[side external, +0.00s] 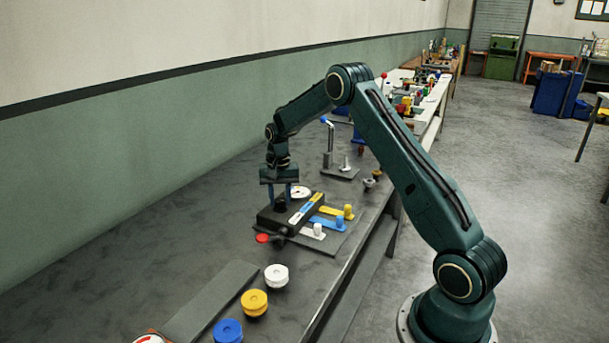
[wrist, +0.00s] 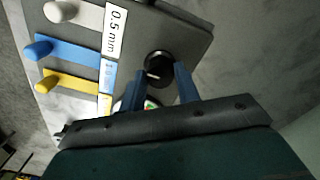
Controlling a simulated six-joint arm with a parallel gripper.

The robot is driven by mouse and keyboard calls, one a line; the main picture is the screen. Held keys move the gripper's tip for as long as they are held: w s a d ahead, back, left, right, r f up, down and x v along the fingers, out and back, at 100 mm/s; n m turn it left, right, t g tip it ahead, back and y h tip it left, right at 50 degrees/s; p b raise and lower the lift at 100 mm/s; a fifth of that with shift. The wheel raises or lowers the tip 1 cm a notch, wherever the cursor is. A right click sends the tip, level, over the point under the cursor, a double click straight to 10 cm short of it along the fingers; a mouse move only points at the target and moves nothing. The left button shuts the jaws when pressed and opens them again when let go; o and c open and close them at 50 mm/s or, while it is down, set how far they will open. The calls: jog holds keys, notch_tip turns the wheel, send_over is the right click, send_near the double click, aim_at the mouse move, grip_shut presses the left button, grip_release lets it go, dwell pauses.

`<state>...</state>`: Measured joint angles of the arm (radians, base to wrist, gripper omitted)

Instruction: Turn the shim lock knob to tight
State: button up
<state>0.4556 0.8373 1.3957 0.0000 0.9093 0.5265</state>
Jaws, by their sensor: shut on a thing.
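My gripper (side external: 280,198) points down over the dark shim block (side external: 268,216) on the bench. In the wrist view, the blue fingers of my gripper (wrist: 159,76) stand on either side of the round black knob (wrist: 159,62) and are shut on it. A short pale mark shows on the knob. White, blue (wrist: 62,50) and yellow (wrist: 70,84) shims with pegs lie side by side at the block; the white shim (wrist: 88,14) is labelled 0.5 mm. A white dial (side external: 300,192) sits just behind my fingers, mostly hidden in the wrist view.
A red-ended handle (side external: 262,238) sticks out at the block's front. White (side external: 276,276), yellow (side external: 254,301) and blue (side external: 228,330) spools stand nearer the camera, beside a grey strip (side external: 210,302). A stand with a bent metal post (side external: 330,145) is behind. The bench's left side is clear.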

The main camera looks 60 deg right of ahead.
aim_at(280, 200)
jog(key=shift+r, duration=0.1)
dwell(0.3)
jog(key=o, duration=1)
notch_tip(280, 200, up, 14)
jog(key=shift+f, duration=0.1)
dwell(0.4)
